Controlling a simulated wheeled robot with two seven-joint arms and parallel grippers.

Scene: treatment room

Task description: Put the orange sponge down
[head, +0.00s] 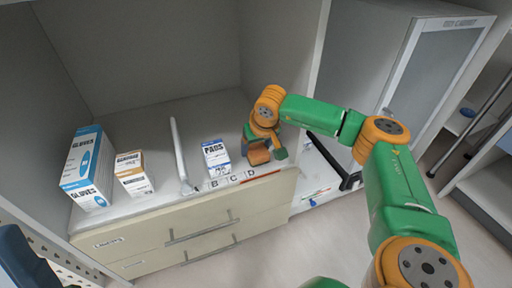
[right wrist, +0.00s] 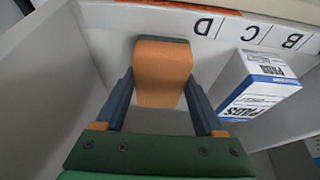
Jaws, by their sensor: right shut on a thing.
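The orange sponge (right wrist: 162,72) has a dark green layer along one edge in the right wrist view. My right gripper (right wrist: 160,95) is shut on it, with one blue-grey finger on each side. In the head view the sponge (head: 259,156) shows as a small orange-brown block under my right gripper (head: 262,146), at the right end of the shelf, right of the letter D. I cannot tell whether the sponge touches the shelf surface. My left gripper is not in view.
A PADS box (head: 216,157) stands left of the gripper, behind the lettered front edge. The cabinet side wall (head: 318,50) rises close on the right.

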